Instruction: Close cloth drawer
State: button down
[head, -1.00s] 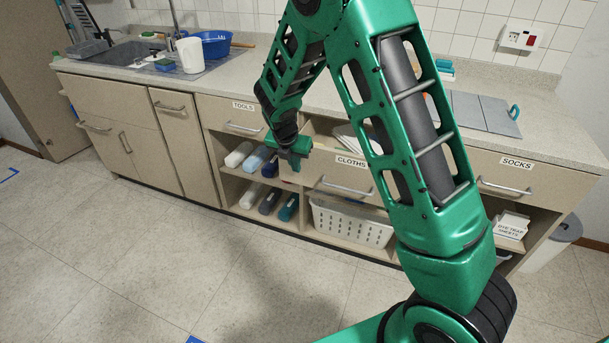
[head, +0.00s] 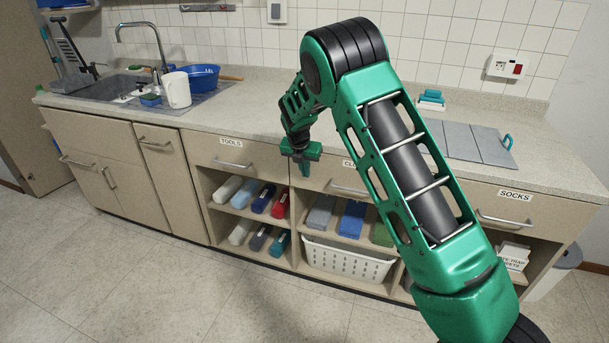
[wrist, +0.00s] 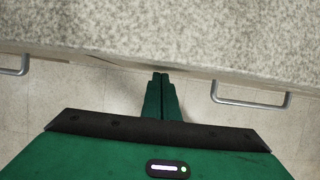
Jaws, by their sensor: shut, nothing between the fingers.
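The cloth drawer (head: 325,173) is in the counter's front, right of the tools drawer. Its front looks flush with the cabinet face, and no open interior shows. My arm covers its right side and most of its label. Its handle (head: 350,188) is partly visible. My gripper (head: 304,168) points down in front of the drawer's left end, near the seam with the tools drawer. In the wrist view, my gripper's fingertips (wrist: 160,78) are together and empty, close to the counter edge. I cannot tell whether they touch the drawer front.
The tools drawer (head: 225,155) and socks drawer (head: 500,205) are shut. The countertop (head: 270,110) overhangs the fronts. The floor (head: 130,270) before the cabinet is clear.

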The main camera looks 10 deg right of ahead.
jog(key=shift+w+d+r, duration=0.1)
jog(key=shift+w+d, duration=0.1)
jog(key=shift+w, duration=0.1)
